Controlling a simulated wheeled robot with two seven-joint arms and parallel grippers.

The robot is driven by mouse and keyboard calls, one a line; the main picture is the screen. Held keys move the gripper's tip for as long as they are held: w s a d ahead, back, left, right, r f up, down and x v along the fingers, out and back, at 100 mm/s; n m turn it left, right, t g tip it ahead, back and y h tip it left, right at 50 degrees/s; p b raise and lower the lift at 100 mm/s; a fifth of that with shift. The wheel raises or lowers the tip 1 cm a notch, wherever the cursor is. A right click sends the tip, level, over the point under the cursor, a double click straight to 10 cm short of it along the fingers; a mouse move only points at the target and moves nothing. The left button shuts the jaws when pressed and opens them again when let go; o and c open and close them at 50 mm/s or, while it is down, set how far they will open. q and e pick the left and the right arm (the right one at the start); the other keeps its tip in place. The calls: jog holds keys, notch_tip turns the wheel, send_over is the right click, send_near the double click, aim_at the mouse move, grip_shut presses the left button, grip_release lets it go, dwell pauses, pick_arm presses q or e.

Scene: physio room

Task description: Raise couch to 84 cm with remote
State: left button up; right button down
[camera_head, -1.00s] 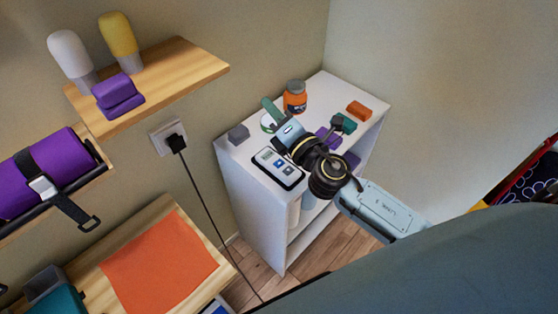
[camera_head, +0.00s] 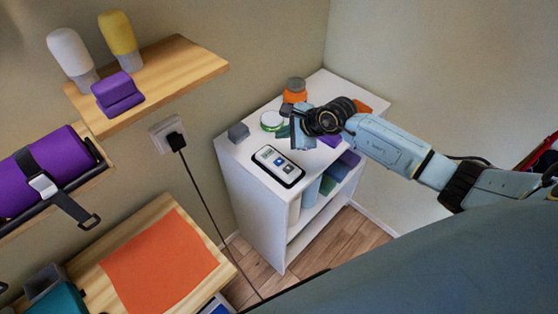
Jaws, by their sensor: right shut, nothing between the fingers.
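The remote (camera_head: 278,166), pale with a dark edge, a small display and blue buttons, lies on top of the white shelf unit (camera_head: 232,158). My right gripper (camera_head: 301,132) is shut and empty. In the picture it shows just above and to the right of the remote, and does not cover it. I cannot tell its exact height over the shelf top. A large grey-teal surface (camera_head: 430,270) fills the lower right and looks like the couch. Its height cannot be read here, and the remote's display is too small to read. My left gripper is not in view.
Around the remote stand a grey block (camera_head: 238,132), a round green-and-white tin (camera_head: 271,121) and an orange jar (camera_head: 294,91). A purple item (camera_head: 330,140) lies right of the gripper. A black cord (camera_head: 200,187) hangs from the wall socket (camera_head: 167,134).

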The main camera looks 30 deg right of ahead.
aim_at(282, 162)
notch_tip(282, 162, down, 9)
jog(key=b, duration=0.7)
jog(key=shift+r, duration=0.1)
dwell(1.8)
jog(key=shift+f+b, duration=0.4)
